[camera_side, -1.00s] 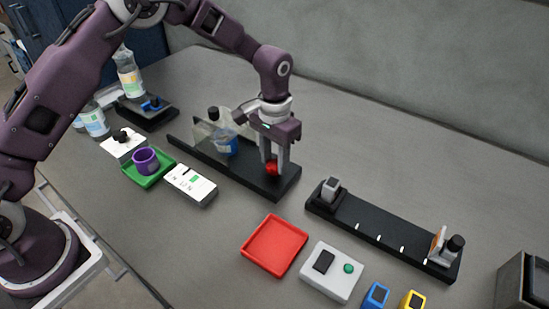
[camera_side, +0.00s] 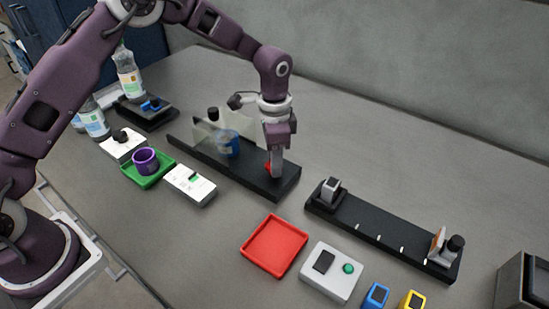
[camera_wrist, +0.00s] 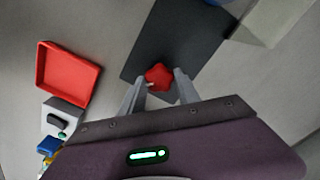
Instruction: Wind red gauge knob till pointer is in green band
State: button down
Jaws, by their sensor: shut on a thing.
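The red knob (camera_side: 268,167) stands at the right end of a long black base. In the wrist view the knob (camera_wrist: 158,76) is lobed and sits between my two grey fingertips. My gripper (camera_side: 275,172) points down and is shut on it. In the side view the near finger hides most of the knob. A white gauge box (camera_side: 186,192) with a small green band (camera_side: 195,178) lies left of the base. A dark mark shows at the green band; it is too small to tell exactly where the pointer stands.
A red tray (camera_side: 274,246), a white button box (camera_side: 331,272) and another black rail (camera_side: 385,240) lie in front and right. The table behind is clear.

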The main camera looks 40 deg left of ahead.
jog(key=shift+s+f+m, duration=0.1)
jog(key=shift+m, duration=0.4)
dwell(3.7)
jog(key=c, duration=0.9)
grip_release()
notch_tip(320, 180, up, 7)
jog(key=shift+r, duration=0.1)
